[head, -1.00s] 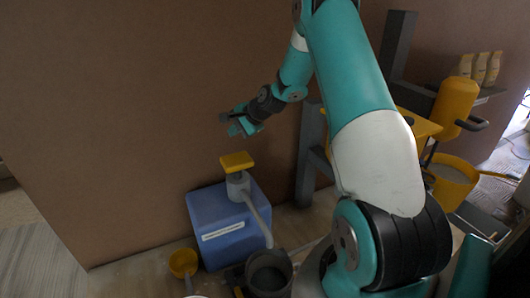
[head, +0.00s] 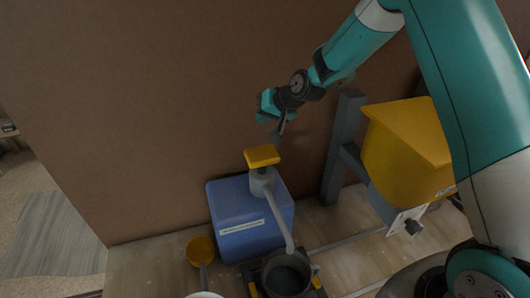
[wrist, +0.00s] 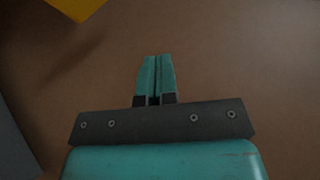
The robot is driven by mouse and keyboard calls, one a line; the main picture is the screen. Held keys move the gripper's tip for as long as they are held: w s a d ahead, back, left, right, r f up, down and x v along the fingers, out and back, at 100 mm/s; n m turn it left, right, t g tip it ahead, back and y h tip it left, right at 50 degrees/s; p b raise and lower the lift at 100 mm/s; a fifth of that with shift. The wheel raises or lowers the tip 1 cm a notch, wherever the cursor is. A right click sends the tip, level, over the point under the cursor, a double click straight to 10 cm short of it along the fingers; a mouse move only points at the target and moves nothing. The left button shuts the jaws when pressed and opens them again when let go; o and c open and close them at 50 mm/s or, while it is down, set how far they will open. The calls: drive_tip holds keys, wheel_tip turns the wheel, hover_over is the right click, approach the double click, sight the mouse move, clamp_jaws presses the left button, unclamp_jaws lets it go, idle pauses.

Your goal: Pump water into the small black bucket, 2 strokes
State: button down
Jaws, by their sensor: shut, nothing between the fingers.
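The pump is a blue tank (head: 250,222) with a pale label, topped by a flat yellow pump head (head: 262,156) on a grey neck. Its grey spout (head: 281,221) slopes down over the small black bucket (head: 287,276), which stands upright in front of the tank. I cannot tell how much water is in the bucket. My gripper (head: 270,112) is above the yellow head, apart from it. In the wrist view my gripper's teal fingers (wrist: 155,75) are together with nothing between them.
A yellow scoop (head: 200,250) stands left of the bucket. A yellow hopper (head: 405,150) on a dark grey frame (head: 343,150) stands to the right. A brown wall (head: 150,120) rises close behind the tank. A yellow shape, unclear which, fills the wrist view's upper left corner.

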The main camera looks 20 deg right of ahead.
drive_tip(key=b, duration=0.5)
hover_over(263, 152)
wheel_tip(263, 152, down, 8)
drive_tip(key=shift+s+r, duration=0.1)
drive_tip(key=shift+f+b, duration=0.3)
drive_tip(key=shift+f, duration=0.2)
drive_tip(key=shift+f, duration=0.15)
idle(1.3)
drive_tip(key=shift+f+b, duration=0.25)
drive_tip(key=shift+b, duration=0.15)
